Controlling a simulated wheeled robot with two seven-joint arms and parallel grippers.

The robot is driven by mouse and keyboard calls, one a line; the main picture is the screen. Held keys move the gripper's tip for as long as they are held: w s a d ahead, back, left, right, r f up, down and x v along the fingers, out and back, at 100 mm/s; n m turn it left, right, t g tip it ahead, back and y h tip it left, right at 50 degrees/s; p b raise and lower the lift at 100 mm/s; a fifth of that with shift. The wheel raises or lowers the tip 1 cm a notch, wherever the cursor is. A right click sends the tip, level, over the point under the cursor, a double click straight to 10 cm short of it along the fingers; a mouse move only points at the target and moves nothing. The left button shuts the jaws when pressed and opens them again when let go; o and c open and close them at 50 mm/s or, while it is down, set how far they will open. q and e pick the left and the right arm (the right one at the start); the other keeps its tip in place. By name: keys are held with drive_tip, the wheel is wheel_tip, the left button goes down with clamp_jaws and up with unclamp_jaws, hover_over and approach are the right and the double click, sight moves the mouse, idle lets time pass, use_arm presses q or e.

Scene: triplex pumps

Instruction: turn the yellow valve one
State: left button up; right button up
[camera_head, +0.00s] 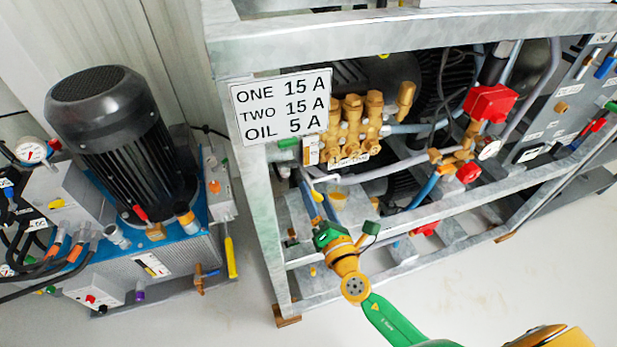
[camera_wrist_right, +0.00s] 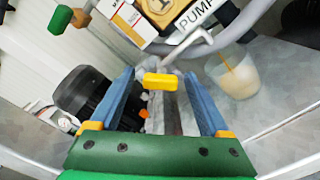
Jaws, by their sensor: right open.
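A small yellow valve handle (camera_wrist_right: 161,80) shows in the right wrist view, with a grey bent pipe behind it. My right gripper (camera_wrist_right: 160,74) is open, its two blue fingers on either side of the handle with a visible gap to each. In the head view my right gripper (camera_head: 317,197) reaches up into the lower left of the pump frame, below the white bent pipe (camera_head: 324,178). My left gripper is not in view.
The grey metal frame (camera_head: 262,215) has a post and rails close around my right gripper. A sign (camera_head: 281,107) hangs above. Brass pump parts (camera_head: 352,125) are behind. A black motor unit (camera_head: 110,125) stands left. A clear cup (camera_wrist_right: 238,75) is beside the pipe.

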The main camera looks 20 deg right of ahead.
drive_tip(key=w, duration=0.4)
drive_tip(key=shift+f, duration=0.1)
drive_tip(key=shift+s, duration=0.1)
clamp_jaws()
use_arm(q)
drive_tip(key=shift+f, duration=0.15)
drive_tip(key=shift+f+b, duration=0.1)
drive_tip(key=shift+b, duration=0.2)
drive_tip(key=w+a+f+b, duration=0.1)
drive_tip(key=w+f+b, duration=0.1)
drive_tip(key=b, duration=0.1)
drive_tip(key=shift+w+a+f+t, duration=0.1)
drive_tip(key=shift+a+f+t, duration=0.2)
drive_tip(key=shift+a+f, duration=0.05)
use_arm(e)
drive_tip(key=m, duration=0.8)
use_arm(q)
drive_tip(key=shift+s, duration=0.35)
